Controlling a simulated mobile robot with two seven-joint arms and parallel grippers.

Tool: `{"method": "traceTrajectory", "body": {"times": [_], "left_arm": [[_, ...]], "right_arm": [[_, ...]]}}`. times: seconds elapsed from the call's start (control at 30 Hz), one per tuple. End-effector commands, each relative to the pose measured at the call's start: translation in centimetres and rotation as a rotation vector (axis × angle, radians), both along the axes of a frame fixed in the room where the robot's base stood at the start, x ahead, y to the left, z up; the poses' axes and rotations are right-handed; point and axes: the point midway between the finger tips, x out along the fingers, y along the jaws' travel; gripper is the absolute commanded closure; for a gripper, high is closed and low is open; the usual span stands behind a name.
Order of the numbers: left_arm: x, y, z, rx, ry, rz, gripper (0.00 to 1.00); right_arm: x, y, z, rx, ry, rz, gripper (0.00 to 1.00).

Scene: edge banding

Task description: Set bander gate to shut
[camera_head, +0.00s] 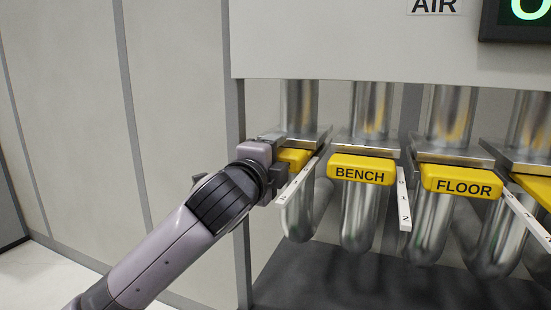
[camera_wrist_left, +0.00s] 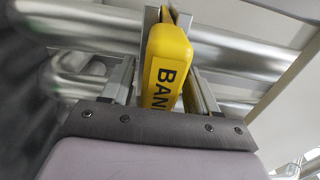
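The bander gate's yellow handle (camera_head: 294,158) is on the leftmost pipe in the head view, partly covered by my left gripper (camera_head: 275,170). In the left wrist view the handle (camera_wrist_left: 170,65) stands between the two fingers, with the letters "BAN" readable and the rest hidden. The fingers of my left gripper (camera_wrist_left: 163,85) lie on either side of the handle; whether both press on it cannot be told. A white numbered scale strip (camera_head: 298,182) slants beside the handle; its marks are too small to read surely. My right gripper is not in view.
Yellow handles marked BENCH (camera_head: 360,170) and FLOOR (camera_head: 462,182) sit on the neighbouring pipes to the right, with another handle at the right edge. A grey cabinet post (camera_head: 236,130) stands just left of the bander gate. Free floor (camera_head: 50,275) shows at the lower left.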

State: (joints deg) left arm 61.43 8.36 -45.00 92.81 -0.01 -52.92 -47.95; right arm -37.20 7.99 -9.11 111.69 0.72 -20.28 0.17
Motion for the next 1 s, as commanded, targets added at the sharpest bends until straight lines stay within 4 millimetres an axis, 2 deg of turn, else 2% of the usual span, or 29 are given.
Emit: {"method": "traceTrajectory", "body": {"times": [0.27, 0.7, 1.0], "left_arm": [[-0.4, 0.0, -0.2, 0.001, 0.002, -0.003, 0.40], [-5.1, 1.7, -0.2, 0.000, 0.000, -0.003, 0.40], [-6.7, 2.3, -0.1, 0.000, 0.001, -0.001, 0.40]], "right_arm": [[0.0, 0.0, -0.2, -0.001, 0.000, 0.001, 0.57], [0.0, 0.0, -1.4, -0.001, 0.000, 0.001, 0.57], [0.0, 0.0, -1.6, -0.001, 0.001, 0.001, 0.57]]}}
